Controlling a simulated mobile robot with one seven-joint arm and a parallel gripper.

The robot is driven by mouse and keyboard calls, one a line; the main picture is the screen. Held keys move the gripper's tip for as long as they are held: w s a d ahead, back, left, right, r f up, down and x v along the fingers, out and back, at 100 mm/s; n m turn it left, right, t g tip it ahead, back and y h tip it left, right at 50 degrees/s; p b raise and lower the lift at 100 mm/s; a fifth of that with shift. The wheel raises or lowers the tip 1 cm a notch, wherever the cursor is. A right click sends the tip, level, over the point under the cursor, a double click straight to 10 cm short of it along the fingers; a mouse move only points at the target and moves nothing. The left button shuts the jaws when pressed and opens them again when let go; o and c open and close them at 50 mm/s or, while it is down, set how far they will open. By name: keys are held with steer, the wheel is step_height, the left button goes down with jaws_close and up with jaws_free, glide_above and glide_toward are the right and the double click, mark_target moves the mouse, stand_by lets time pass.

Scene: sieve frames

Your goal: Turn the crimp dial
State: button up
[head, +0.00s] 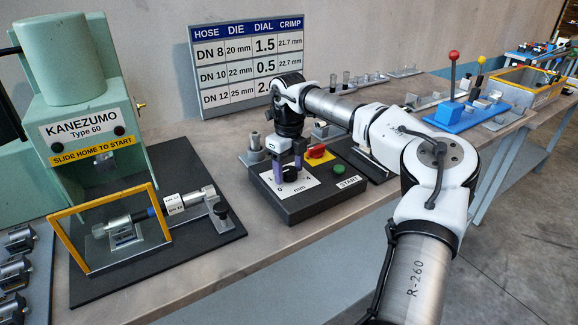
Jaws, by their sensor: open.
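The crimp dial (291,174) is a dark knob on a white scale plate marked in mm, on top of a dark control box (322,205) on the bench. My gripper (287,171) points down over the dial. Its purple fingers are open, one on each side of the knob. I cannot tell whether they touch it. The fingers and knob cover part of the scale, so the dial's setting cannot be read.
The control box also has a green START button (339,170) and a red switch on yellow (316,151). A green KANEZUMO press (75,85) with a yellow-framed guard (90,270) stands left. A settings chart (248,62) stands behind. My arm crosses the bench's right side.

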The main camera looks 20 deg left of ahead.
steer(key=c, duration=1)
steer(key=shift+m, duration=0.3)
steer(key=m, duration=0.3)
steer(key=m+b, duration=0.1)
steer(key=m, duration=0.4)
steer(key=shift+w, duration=0.1)
steer(key=m, duration=0.4)
steer(key=shift+b, duration=0.4)
steer(key=shift+m+b, duration=0.4)
steer(key=shift+m, duration=2.1)
steer(key=shift+r, duration=0.1)
